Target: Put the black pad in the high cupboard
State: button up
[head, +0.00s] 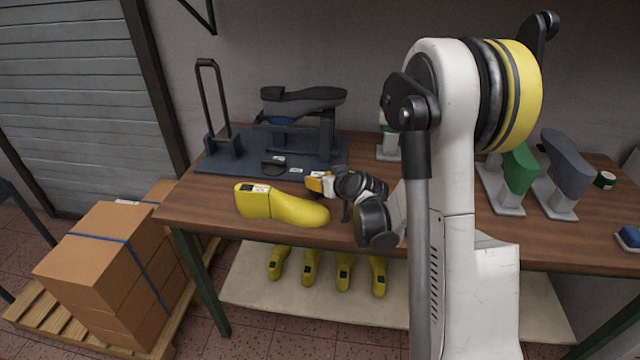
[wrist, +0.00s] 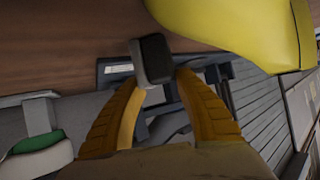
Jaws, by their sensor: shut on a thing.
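A small black pad (wrist: 153,58) with rounded edges sits between the fingertips of my gripper (wrist: 160,80) in the wrist view. The gripper's orange-brown fingers are shut on it. In the head view my gripper (head: 318,184) is low over the workbench, just behind the yellow shoe last and at the front edge of the dark mat. The pad is too small and covered there to make out clearly. No high cupboard shows in either view.
A yellow last (head: 285,206) lies close in front of my gripper on the wooden workbench (head: 190,203). A dark press stand (head: 325,135) with a black sole is behind. Green (head: 518,170) and grey (head: 566,163) lasts stand right. Boxes (head: 100,260) stand left.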

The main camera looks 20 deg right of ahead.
jog(key=shift+s+r, duration=0.1)
jog(key=shift+r, duration=0.05)
jog(key=shift+f, duration=0.2)
jog(key=o, duration=1.3)
jog(key=shift+r, duration=0.1)
